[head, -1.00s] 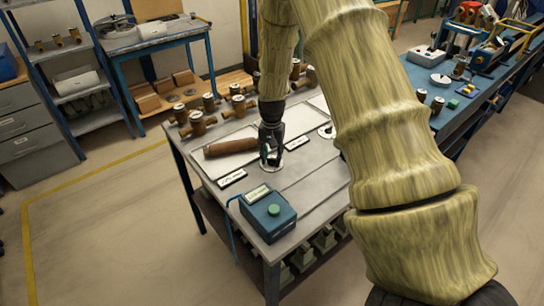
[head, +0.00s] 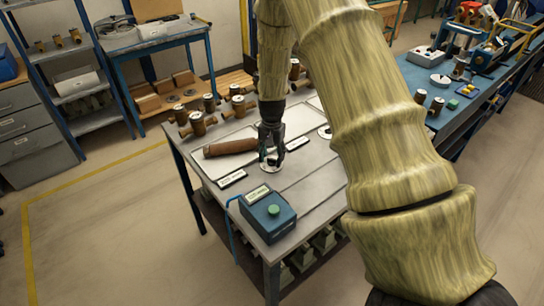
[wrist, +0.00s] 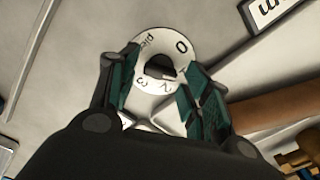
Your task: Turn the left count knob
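The left count knob is a small dark knob (wrist: 160,68) at the centre of a round white dial (wrist: 168,44) marked with black figures. In the head view the dial (head: 266,168) lies on the grey bench top, just under my gripper (head: 271,148). In the wrist view my gripper (wrist: 160,72) has its two green-padded fingers apart, one on each side of the knob, overlapping the dial's edges. Pale gaps show between the knob and the fingers, so it looks open. The knob's pointer direction is hard to tell. The second dial (head: 325,132) is partly hidden behind my arm.
A brown cylinder (head: 229,148) lies close left of my gripper. A label plate (head: 232,179) lies in front of the dial. A blue box with a green button (head: 268,213) stands at the bench's front corner. Several brass fittings (head: 198,123) stand along the back.

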